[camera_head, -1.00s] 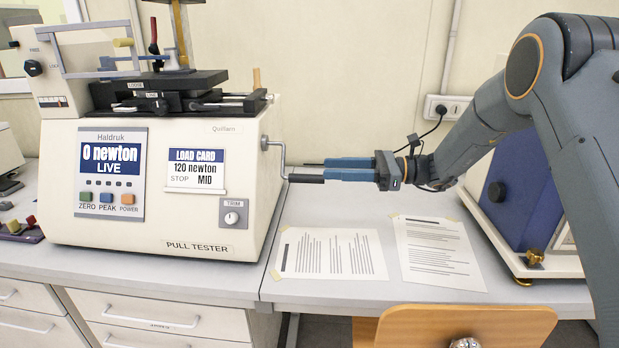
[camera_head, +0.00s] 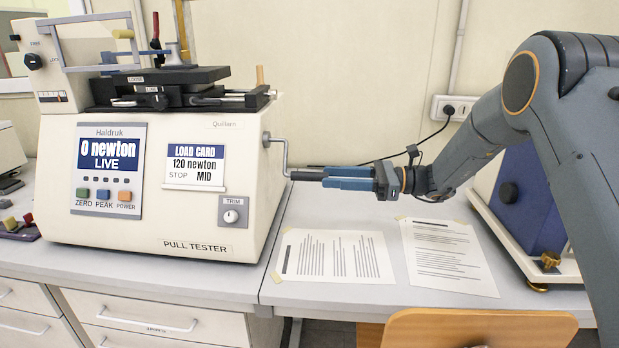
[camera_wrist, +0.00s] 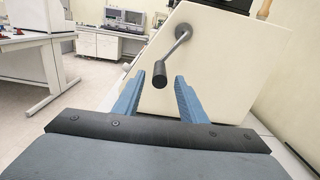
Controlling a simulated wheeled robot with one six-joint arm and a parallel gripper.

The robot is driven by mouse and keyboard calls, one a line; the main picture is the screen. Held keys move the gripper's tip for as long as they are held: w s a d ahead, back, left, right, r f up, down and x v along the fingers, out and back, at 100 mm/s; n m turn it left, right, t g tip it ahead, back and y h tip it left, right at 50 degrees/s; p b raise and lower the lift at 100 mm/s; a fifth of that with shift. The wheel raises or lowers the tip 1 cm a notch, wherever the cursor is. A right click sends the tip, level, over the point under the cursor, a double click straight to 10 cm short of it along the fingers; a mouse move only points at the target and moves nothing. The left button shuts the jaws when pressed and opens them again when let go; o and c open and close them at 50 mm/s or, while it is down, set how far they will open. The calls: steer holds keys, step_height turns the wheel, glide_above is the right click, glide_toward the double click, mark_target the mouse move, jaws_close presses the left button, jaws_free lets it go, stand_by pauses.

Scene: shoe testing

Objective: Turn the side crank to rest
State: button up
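The pull tester (camera_head: 150,225) is a cream machine on the bench, its display reading "0 newton LIVE". Its side crank (camera_head: 284,158) is a bent grey rod on the right side, hanging down from its hub and ending in a black handle (camera_head: 306,174) that points right. My gripper (camera_head: 326,176) is at the handle's free end, coming from the right. In the wrist view the blue fingers of my gripper (camera_wrist: 159,84) stand apart, with the dark handle (camera_wrist: 160,75) between their tips. A gap shows on both sides, so it does not look gripped.
Two printed sheets (camera_head: 335,257) (camera_head: 447,258) lie flat on the bench below my arm. A blue-fronted device (camera_head: 520,190) stands at the right. A wall socket (camera_head: 455,108) with a black cable is behind. A wooden chair back (camera_head: 480,328) is at the front edge.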

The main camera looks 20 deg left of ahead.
mark_target(293, 175)
steer(key=p+x, duration=0.2)
steer(key=x, duration=0.4)
steer(key=shift+a, duration=0.35)
jaws_close()
